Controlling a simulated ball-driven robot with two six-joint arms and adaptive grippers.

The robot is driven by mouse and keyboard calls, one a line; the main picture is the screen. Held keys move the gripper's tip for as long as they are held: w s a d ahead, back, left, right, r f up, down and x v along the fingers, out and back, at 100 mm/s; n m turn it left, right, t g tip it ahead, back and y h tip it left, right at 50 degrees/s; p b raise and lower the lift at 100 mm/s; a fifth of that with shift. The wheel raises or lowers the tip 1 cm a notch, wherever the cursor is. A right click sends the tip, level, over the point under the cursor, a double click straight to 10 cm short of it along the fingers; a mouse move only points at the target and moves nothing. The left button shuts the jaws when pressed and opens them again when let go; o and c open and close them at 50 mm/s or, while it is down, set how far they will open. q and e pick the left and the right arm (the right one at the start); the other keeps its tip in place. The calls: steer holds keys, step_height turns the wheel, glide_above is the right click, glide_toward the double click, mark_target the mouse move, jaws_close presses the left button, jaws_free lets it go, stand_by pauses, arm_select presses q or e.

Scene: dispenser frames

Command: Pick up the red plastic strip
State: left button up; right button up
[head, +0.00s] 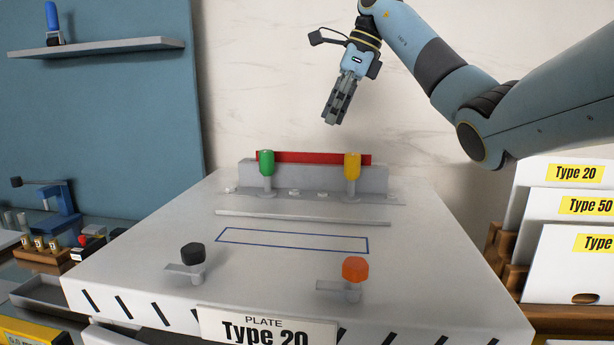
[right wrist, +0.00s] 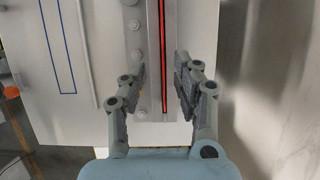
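The red plastic strip (head: 312,157) stands along the top of a grey metal holder (head: 314,178) at the back of the white plate in the head view. In the right wrist view the strip (right wrist: 163,62) is a thin red line set in a dark slot of the holder. My right gripper (head: 332,121) is above and behind the strip, pointing down. In the right wrist view its fingers (right wrist: 161,68) are spread apart on either side of the holder, with nothing held. The strip is apart from the gripper in the head view. My left gripper is not in view.
A green knob (head: 266,163) and a yellow knob (head: 352,166) stand in front of the strip. A black knob (head: 192,254) and an orange knob (head: 355,269) are on the front of the plate (head: 420,245). White Type panels (head: 566,262) stand at right.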

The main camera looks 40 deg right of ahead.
steer(key=x, duration=0.4)
steer(key=shift+w+b, duration=0.2)
steer(key=shift+b, duration=0.1)
steer(key=p+x, duration=0.1)
steer(key=x, duration=0.2)
steer(key=shift+w+a+p, duration=0.15)
steer(key=shift+w+p, duration=0.1)
steer(key=shift+p, duration=0.15)
steer(key=shift+w+f, duration=0.15)
steer(key=shift+f, duration=0.4)
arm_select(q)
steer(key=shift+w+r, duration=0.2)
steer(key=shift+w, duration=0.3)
arm_select(e)
jaws_close()
